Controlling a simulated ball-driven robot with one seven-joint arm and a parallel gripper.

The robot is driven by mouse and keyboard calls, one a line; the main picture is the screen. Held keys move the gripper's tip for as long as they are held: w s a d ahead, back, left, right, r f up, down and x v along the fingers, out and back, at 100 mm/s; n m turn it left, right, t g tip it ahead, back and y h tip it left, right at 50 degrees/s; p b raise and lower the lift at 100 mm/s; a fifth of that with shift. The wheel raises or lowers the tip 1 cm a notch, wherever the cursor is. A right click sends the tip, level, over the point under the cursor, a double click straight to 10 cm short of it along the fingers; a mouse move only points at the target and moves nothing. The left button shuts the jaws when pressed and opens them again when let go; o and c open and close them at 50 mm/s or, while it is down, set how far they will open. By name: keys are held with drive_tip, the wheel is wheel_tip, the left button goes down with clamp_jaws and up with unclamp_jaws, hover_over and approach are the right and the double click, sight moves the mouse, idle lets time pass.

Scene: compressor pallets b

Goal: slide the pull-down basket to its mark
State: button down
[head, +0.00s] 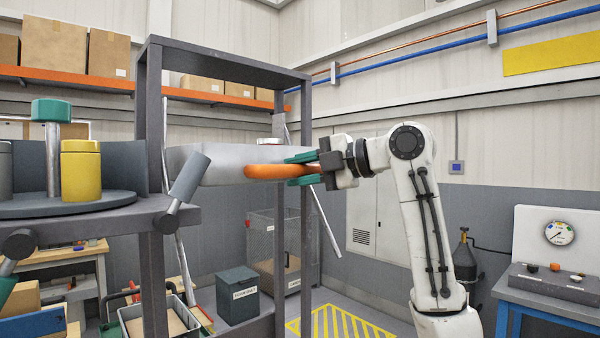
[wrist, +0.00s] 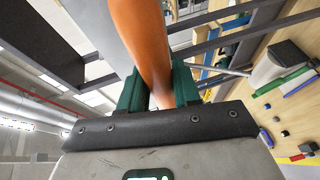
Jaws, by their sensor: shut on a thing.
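The pull-down basket (head: 213,165) is a light grey, box-like body hung inside a dark grey frame, with an orange bar handle (head: 272,172) on its front. My gripper (head: 300,170) has its green fingers above and below the right end of the handle and is shut on it. In the wrist view the orange handle (wrist: 143,40) runs up from between the green fingers (wrist: 155,90), with the grey basket behind it. The inside of the basket is hidden. I cannot make out the mark in either view.
The frame's dark upright (head: 306,200) stands close to my gripper. At the left, a round tray (head: 60,207) holds a yellow canister (head: 81,171). A bin (head: 237,294) and a wire cage stand below. A gauge bench (head: 545,300) is at right; the yellow-striped floor is clear.

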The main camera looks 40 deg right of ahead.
drive_tip(key=shift+r, duration=0.4)
drive_tip(key=c, duration=1.2)
unclamp_jaws()
drive_tip(key=o, duration=0.3)
drive_tip(key=shift+w+f, duration=0.15)
drive_tip(key=shift+f, duration=0.05)
drive_tip(key=b+v, duration=0.3)
drive_tip(key=v, duration=0.8)
drive_tip(key=shift+f, duration=0.1)
